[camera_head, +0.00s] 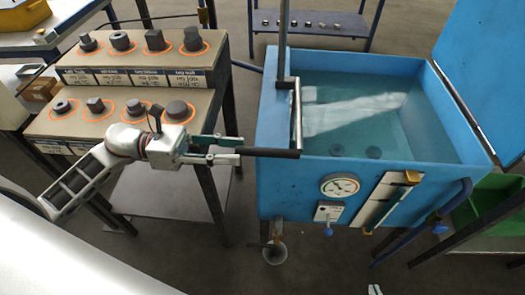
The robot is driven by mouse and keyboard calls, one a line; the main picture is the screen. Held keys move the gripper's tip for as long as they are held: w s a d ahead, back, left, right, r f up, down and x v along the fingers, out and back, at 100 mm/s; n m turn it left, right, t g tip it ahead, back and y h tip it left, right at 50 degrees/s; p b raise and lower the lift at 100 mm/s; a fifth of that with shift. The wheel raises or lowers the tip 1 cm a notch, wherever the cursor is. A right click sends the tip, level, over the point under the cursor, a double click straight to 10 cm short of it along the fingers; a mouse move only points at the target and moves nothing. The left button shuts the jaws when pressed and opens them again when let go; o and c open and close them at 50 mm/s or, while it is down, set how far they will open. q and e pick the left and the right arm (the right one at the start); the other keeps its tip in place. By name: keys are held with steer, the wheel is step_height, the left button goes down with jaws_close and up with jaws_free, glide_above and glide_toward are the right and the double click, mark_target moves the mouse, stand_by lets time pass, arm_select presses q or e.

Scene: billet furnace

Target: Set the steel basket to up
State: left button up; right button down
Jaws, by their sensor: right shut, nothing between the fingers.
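The blue tank (290,190) holds clear water. A grey post (284,45) stands at the tank's left side. A bent rod (298,110) runs from it to a dark horizontal handle bar (270,153) pointing left. My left gripper (241,150) is at the bar's left end, one finger above and one below; whether they touch it is unclear. A small tip of my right gripper (375,290) shows at the bottom edge, apart from the tank, shut and empty.
A stepped bench (130,75) with several dark metal parts in orange rings is at left. A gauge (340,186) and blue valves are on the tank's front. A blue raised lid (490,60) is at right. A shelf (310,22) stands behind. Floor is open before the tank.

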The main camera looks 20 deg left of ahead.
mark_target(263, 149)
arm_select(q)
steer(key=x, duration=0.3)
steer(key=shift+w+d+r+p, duration=0.1)
steer(key=shift+d+r+p, duration=0.15)
steer(key=shift+d+p, duration=0.1)
steer(key=x, duration=0.3)
steer(key=shift+f, duration=0.15)
steer(key=shift+w+d, duration=0.1)
steer(key=shift+d, duration=0.3)
steer(key=shift+f, duration=0.1)
arm_select(e)
steer(key=shift+s+f, duration=0.3)
steer(key=shift+s, duration=0.25)
arm_select(q)
steer(key=shift+c, duration=0.4)
arm_select(e)
steer(key=shift+w, duration=0.1)
arm_select(q)
steer(key=c, duration=0.7)
jaws_close()
arm_select(e)
steer(key=shift+w+d+r, duration=0.1)
steer(key=shift+w+r, duration=0.2)
steer(key=shift+r, duration=0.1)
